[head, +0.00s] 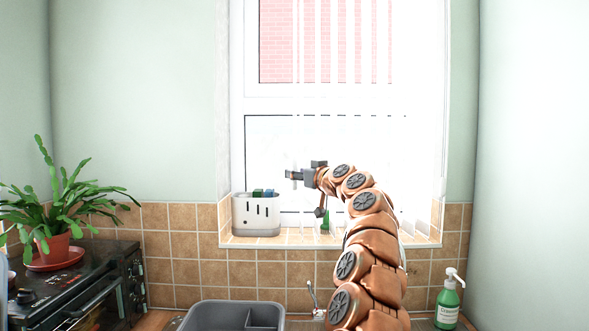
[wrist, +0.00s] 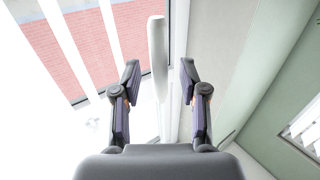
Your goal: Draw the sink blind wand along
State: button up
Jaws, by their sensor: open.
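The blind wand shows in the wrist view as a thick white rod (wrist: 157,50), upright in the picture. It lies between the two fingers of my gripper (wrist: 160,72), nearer the left one, with a gap on each side. In the head view my gripper (head: 291,174) is in front of the window, pointing left, above the sill. I cannot clearly pick out the wand there against the bright window. White vertical blind slats (head: 340,45) hang across the upper window, and also show at the left of the wrist view (wrist: 66,50).
A white caddy (head: 256,218) with sponges stands on the tiled sill (head: 290,239), below left of my gripper. A grey basin (head: 232,315), a tap (head: 317,312) and a soap bottle (head: 447,305) are below. A potted cactus (head: 58,244) stands on an oven at left.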

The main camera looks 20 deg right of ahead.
jog(key=shift+w+a+r+p, duration=0.2)
jog(key=shift+w+p, duration=0.2)
jog(key=shift+w, duration=0.2)
jog(key=shift+w+f, duration=0.15)
jog(key=shift+w, duration=0.35)
grip_shut()
